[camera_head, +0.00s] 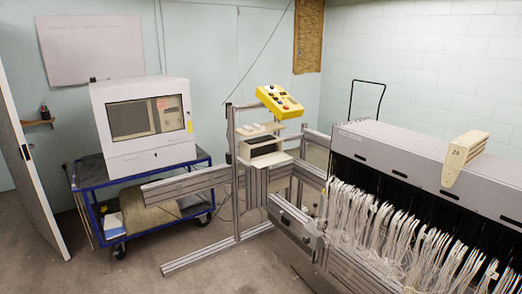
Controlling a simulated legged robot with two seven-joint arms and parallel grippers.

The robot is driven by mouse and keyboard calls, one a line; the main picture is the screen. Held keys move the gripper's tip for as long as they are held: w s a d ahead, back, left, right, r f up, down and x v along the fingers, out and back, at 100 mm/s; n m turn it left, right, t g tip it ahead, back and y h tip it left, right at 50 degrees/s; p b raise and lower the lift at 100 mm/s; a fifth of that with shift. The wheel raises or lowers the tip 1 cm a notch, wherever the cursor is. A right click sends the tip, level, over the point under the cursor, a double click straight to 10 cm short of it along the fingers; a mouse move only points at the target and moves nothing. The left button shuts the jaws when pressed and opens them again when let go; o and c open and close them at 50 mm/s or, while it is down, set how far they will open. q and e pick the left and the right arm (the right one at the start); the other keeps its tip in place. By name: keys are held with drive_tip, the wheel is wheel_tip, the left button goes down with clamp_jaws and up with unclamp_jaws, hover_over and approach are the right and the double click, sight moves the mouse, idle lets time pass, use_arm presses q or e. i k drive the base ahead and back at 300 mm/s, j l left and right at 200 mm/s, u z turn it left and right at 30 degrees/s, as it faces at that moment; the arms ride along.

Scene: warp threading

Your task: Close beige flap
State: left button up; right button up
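A beige wedge-shaped piece (466,157) with dark markings stands tilted on top of the long grey machine housing (410,160) at the right. It could be the beige flap, but I cannot tell for sure. A smaller beige box-like unit (270,158) sits on the metal frame near the middle, with a dark opening in its upper part. Neither of my grippers shows in the view, and nothing touches these beige parts.
An aluminium frame (237,190) spans the middle. A yellow control box (280,102) sits above it. White threads (370,235) hang below the housing. A blue cart (90,176) carries a white cabinet (143,125). Floor (245,270) is clear in front.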

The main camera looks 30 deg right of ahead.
sight(264, 162)
drive_tip(key=i+l, duration=0.25)
drive_tip(key=l, duration=0.2)
drive_tip(key=i+l+u, duration=0.1)
drive_tip(key=i+l, duration=0.2)
drive_tip(key=l, duration=0.2)
drive_tip(key=i+l, duration=0.25)
drive_tip(key=l, duration=0.2)
drive_tip(key=i+l+u, duration=0.15)
drive_tip(key=l, duration=0.35)
drive_tip(key=i+l, duration=0.35)
drive_tip(key=l, duration=0.2)
drive_tip(key=i+l+u, duration=0.1)
drive_tip(key=i+l, duration=0.15)
drive_tip(key=l, duration=0.25)
drive_tip(key=i+l, duration=0.2)
drive_tip(key=l, duration=0.3)
drive_tip(key=i+l+u, duration=0.1)
drive_tip(key=l, duration=0.45)
drive_tip(key=i, duration=0.1)
